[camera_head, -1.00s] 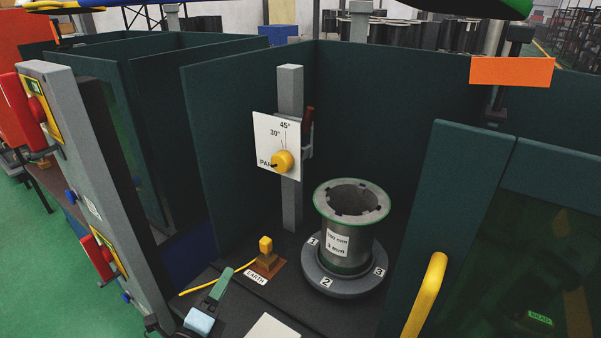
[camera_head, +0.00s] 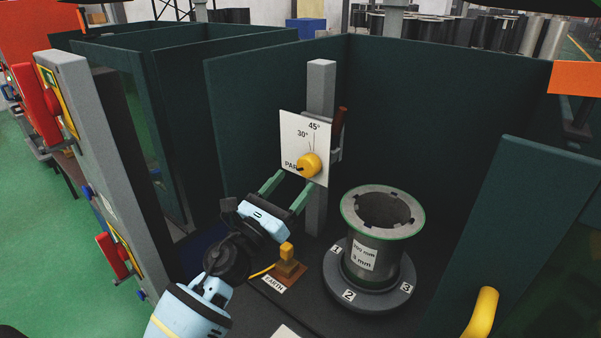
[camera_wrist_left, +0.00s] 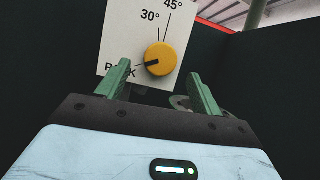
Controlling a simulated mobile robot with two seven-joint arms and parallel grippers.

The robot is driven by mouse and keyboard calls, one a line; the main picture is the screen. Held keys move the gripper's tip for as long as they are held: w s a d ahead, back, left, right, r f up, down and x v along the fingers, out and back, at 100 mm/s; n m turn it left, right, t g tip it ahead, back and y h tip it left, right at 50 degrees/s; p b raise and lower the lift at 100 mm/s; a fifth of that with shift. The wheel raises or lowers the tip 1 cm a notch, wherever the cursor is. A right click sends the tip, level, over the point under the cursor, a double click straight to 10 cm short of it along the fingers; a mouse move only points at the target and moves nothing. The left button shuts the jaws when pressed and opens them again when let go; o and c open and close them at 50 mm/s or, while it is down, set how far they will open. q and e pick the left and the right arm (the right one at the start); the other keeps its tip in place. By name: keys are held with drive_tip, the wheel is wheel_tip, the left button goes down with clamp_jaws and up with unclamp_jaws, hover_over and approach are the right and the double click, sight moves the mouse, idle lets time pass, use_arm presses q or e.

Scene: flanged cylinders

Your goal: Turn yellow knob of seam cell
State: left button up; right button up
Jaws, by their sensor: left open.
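The yellow knob (camera_head: 309,165) sits on a white dial plate (camera_head: 297,135) marked PARK, 30° and 45°, fixed to a grey post (camera_head: 320,82). Its dark pointer mark faces left, toward PARK. In the left wrist view the knob (camera_wrist_left: 160,59) shows just beyond the fingers and between them. My left gripper (camera_head: 290,183) is open, with green fingers below and in front of the knob, one to each side. In the wrist view the gripper (camera_wrist_left: 160,88) is empty, and I see no contact with the knob. My right gripper is not in view.
A flanged cylinder (camera_head: 362,241) stands on a round numbered base (camera_head: 335,277) to the right of the arm. A yellow-topped earth clamp (camera_head: 287,254) is close beside my left wrist. Dark green panels (camera_head: 450,110) enclose the cell. A yellow handle (camera_head: 482,313) is at front right.

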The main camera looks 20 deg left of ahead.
sight(305, 170)
use_arm(q)
drive_tip(key=x, duration=0.2)
drive_tip(key=shift+w+d+r, duration=0.15)
drive_tip(key=shift+w+r, duration=0.1)
drive_tip(key=shift+w+d+r, duration=0.15)
drive_tip(key=shift+w+d, duration=0.05)
drive_tip(key=shift+w, duration=0.4)
drive_tip(key=shift+c, duration=0.4)
